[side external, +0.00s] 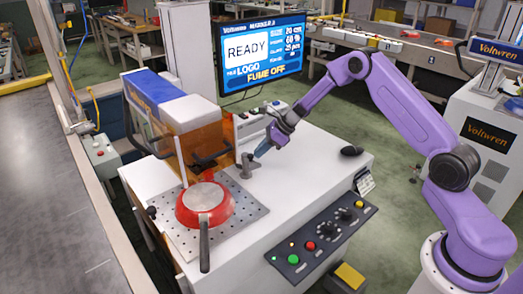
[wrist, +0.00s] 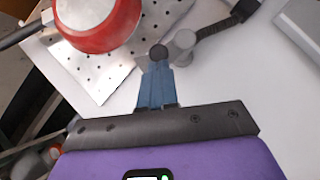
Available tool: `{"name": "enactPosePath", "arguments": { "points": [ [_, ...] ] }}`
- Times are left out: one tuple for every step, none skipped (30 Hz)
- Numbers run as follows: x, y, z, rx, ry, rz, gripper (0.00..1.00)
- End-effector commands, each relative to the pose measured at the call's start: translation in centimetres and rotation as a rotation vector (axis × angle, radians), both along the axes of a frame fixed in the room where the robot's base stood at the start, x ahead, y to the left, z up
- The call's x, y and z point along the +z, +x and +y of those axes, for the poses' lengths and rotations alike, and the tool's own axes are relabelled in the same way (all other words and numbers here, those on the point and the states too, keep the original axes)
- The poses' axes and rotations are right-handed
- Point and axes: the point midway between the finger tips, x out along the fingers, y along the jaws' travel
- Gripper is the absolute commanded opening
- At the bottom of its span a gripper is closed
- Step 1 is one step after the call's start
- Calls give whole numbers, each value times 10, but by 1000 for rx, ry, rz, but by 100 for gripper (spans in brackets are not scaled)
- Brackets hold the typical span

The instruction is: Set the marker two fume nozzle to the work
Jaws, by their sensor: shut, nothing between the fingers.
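The fume nozzle looks to be the small grey piece (side external: 245,165) on the white machine top, just right of the perforated plate (side external: 250,208). In the wrist view the grey piece (wrist: 183,42) joins a dark arm or hose running up and right, with a dark round knob (wrist: 158,52) beside it. My gripper (side external: 258,155) is shut and empty, its blue fingertips close to the grey piece from the right. In the wrist view the fingertips (wrist: 155,68) lie right at the knob; I cannot tell whether they touch it.
A red pan (side external: 205,200) sits on the perforated plate, its handle pointing to the front. The marker head (side external: 180,120) with an orange cover stands behind it. The screen (side external: 260,55) reads READY and FUME OFF. A button panel (side external: 325,240) runs along the front edge. The white top to the right is mostly clear.

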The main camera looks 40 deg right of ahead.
Motion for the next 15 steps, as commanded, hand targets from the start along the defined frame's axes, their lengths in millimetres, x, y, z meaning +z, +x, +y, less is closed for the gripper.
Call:
{"name": "enactPosePath", "arguments": {
  "points": [
    [0,0,1,-11,0,0,0],
    [1,0,1,-18,1,0,0],
    [1,0,1,-23,1,0,0],
    [0,-1,1,-26,0,0,0],
    [0,-1,2,-30,0,0,0],
    [0,-1,2,-36,0,0,0],
    [0,-1,2,-40,0,-1,0],
    [0,-1,3,-45,0,0,0],
    [0,-1,3,-50,0,0,0],
    [0,-1,3,-54,0,0,0],
    [0,-1,4,-59,0,0,0],
    [0,-1,4,-67,0,0,0],
    [0,-1,5,-72,-1,1,0],
    [0,-2,5,-77,-1,0,0],
    [0,-2,6,-85,0,0,0]
  ]
}}
